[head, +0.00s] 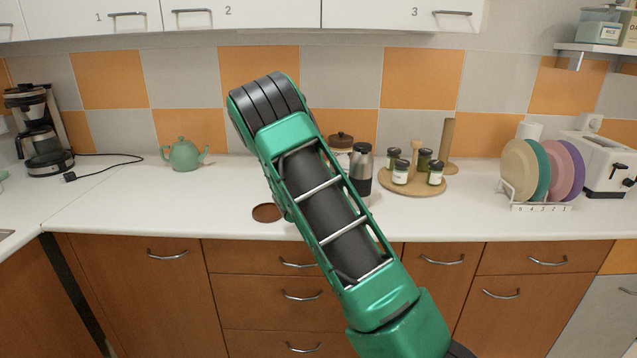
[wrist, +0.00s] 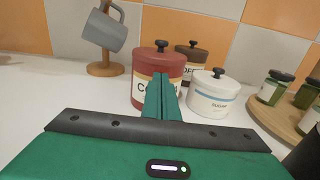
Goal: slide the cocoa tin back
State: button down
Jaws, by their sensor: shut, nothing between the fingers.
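A red tin (wrist: 146,67) with a black-knobbed lid and a cream label stands upright in the middle of the wrist view. Its label starts with "Co"; my fingers cover the rest. A brown tin (wrist: 189,55) stands behind it to the right, its label mostly hidden; a brown-lidded tin also shows in the head view (head: 340,141). I cannot fully read which is the cocoa tin. My gripper (wrist: 160,88) is shut and empty, its fingertips in front of the red tin; I cannot tell whether they touch. In the head view my arm hides the gripper and the red tin.
A white sugar tin (wrist: 211,98) stands close on the right. A mug stand (wrist: 105,68) with a grey mug is on the left. The teapot (head: 184,155) stands further left.

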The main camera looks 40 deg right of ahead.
jog(key=shift+s+a, duration=0.25)
jog(key=shift+s, duration=0.05)
jog(key=v, duration=1.2)
jog(key=shift+f, duration=0.1)
jog(key=shift+s+a, duration=0.25)
jog(key=shift+s, duration=0.2)
